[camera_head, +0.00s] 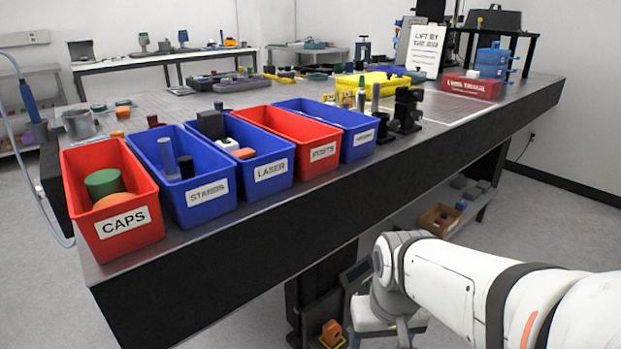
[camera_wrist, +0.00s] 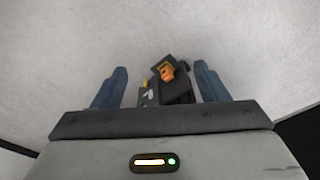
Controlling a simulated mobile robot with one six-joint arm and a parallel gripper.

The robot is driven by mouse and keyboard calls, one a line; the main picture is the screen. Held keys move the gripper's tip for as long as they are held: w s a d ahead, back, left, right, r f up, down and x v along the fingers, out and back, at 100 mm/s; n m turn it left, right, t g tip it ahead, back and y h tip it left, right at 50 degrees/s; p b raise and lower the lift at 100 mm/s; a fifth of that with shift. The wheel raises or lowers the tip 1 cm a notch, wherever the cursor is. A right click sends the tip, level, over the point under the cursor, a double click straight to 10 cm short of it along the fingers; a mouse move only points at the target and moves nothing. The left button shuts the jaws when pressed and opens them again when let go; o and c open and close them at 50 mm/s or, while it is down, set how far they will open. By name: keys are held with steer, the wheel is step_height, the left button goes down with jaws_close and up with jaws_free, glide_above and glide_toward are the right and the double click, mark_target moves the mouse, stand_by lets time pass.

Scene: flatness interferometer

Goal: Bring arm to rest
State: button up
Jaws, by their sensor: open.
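My arm (camera_head: 470,290) reaches in from the lower right in the head view, in front of the table's near edge and below its top. In the wrist view my gripper (camera_wrist: 158,88) points down toward the pale floor. Its two blue-grey fingers are wide apart with nothing held between them. An orange item (camera_wrist: 166,71) on a dark object (camera_wrist: 178,88) shows beyond and between the fingers, low down near the floor. In the head view the gripper's fingertips are not clearly visible.
A long dark table (camera_head: 250,240) carries red and blue bins along its near edge, including the CAPS bin (camera_head: 120,233) and the LASER bin (camera_head: 265,178). An orange item (camera_head: 332,332) sits low beneath it. A lower shelf holds a brown box (camera_head: 440,219). Floor at right is clear.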

step_height(320, 180, up, 49)
steer(key=s+t+p, duration=0.2)
steer(key=t+p, duration=0.1)
steer(key=p, duration=3.8)
step_height(320, 180, down, 6)
steer(key=g+b, duration=0.1)
steer(key=b, duration=0.4)
steer(key=shift+w+d+f, duration=0.15)
steer(key=shift+w+f, duration=0.1)
steer(key=shift+c, duration=0.2)
